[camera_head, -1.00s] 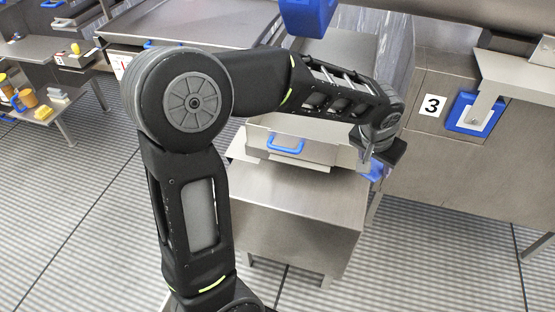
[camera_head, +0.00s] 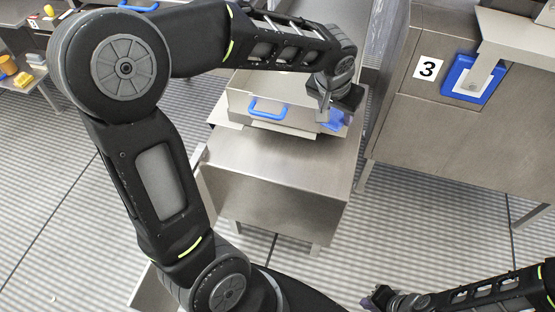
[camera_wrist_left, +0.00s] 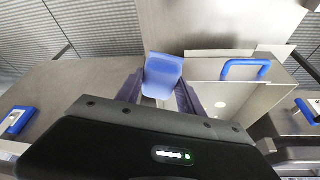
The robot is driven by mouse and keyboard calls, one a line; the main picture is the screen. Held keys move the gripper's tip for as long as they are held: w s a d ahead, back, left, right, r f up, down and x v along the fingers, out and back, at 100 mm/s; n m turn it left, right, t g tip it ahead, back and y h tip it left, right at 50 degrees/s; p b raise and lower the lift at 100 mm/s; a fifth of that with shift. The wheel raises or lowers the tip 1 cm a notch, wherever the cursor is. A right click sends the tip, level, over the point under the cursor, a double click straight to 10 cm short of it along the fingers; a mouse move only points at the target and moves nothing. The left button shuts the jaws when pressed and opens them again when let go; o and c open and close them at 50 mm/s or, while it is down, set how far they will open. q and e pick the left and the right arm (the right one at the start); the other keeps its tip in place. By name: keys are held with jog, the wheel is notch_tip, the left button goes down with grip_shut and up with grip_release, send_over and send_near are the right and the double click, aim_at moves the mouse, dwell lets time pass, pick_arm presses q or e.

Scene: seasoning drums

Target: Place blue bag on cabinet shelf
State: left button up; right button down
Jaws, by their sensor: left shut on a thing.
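My left gripper (camera_head: 326,104) is shut on a blue bag (camera_head: 335,120), just right of a steel drawer-like box with a blue handle (camera_head: 268,108). In the left wrist view the blue bag (camera_wrist_left: 162,74) sits between the fingertips, with the blue handle (camera_wrist_left: 246,68) to its right. The bag is partly hidden by the gripper in the head view. I cannot tell which surface is the cabinet shelf. My right gripper (camera_head: 376,298) is at the bottom edge, dark and small; its jaws are unclear.
A steel cabinet marked 3 (camera_head: 428,125) stands at the right, with a blue panel (camera_head: 473,78) on it. A low steel unit with a bare top (camera_head: 275,160) stands below the box. The striped floor (camera_head: 420,215) is open in front of the cabinet.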

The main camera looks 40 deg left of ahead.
pick_arm(q)
jog(key=s+a+f+n+b, duration=0.1)
jog(key=s+a+f+b, duration=0.3)
jog(key=s+f+b, duration=0.2)
jog(key=s+a+f+n+b, duration=0.1)
jog(key=s+a+f+b, duration=0.3)
jog(key=s+f+b, duration=0.3)
jog(key=s+a+f+n+y+b, duration=0.1)
jog(key=s+a+f+b, duration=0.3)
jog(key=s+f+b, duration=0.2)
notch_tip(320, 180, down, 2)
jog(key=shift+s+a+b, duration=0.3)
jog(key=shift+s+b, duration=0.05)
jog(key=shift+s, duration=0.2)
jog(key=w+a+p, duration=0.2)
jog(key=w, duration=0.3)
jog(key=w+a+p, duration=0.1)
jog(key=w+a, duration=0.1)
jog(key=w, duration=0.4)
jog(key=w+a+p, duration=0.2)
jog(key=w, duration=0.4)
jog(key=shift+w+p, duration=0.1)
jog(key=shift+p, duration=0.2)
